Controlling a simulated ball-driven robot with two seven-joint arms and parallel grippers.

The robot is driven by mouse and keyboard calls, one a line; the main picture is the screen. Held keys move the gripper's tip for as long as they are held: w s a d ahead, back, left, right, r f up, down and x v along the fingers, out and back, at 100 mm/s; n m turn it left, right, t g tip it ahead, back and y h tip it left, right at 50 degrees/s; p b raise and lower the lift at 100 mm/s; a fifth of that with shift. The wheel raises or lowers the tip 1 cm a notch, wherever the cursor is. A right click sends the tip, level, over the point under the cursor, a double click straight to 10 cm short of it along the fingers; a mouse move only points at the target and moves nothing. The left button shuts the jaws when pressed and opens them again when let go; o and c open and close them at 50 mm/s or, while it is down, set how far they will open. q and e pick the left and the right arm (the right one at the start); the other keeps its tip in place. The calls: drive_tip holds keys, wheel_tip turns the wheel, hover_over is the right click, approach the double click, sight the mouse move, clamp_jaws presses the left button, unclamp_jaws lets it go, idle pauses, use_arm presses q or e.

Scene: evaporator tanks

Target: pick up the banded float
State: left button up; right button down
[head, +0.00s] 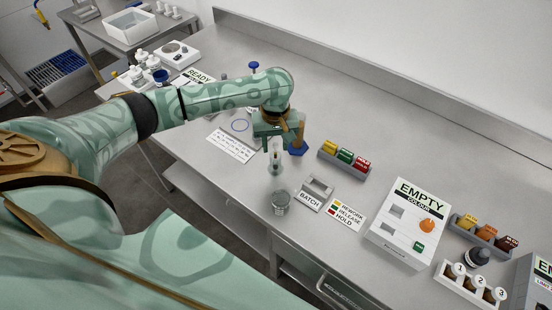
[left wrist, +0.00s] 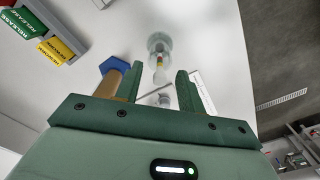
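A clear, glassy float (head: 275,164) stands on the steel bench just below my left gripper (head: 274,146). In the left wrist view the banded float (left wrist: 159,58) has small red, yellow and green marks on a thin stem and a rounded clear end. It lies in line with the gap between my left fingers (left wrist: 148,78). The fingers are apart, and I see no clear contact with the float. An amber cylinder with a blue hexagonal base (head: 299,148) is close beside the gripper; the wrist view shows it by one finger (left wrist: 118,68). My right gripper is not in view.
A ribbed clear cup (head: 281,202) stands near the front edge, beside the grey BATCH holder (head: 319,187). A tray of coloured blocks (head: 345,160) and the white EMPTY box (head: 408,224) are to the right. Bare bench lies behind.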

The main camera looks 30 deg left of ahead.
use_arm(q)
drive_tip(key=shift+f, duration=0.65)
drive_tip(key=shift+r, duration=0.1)
drive_tip(key=c, duration=0.7)
wheel_tip(320, 180, up, 10)
drive_tip(key=p, duration=0.4)
drive_tip(key=shift+p, duration=0.3)
drive_tip(key=r+p, duration=0.1)
drive_tip(key=p, duration=0.2)
drive_tip(key=shift+r, duration=0.2)
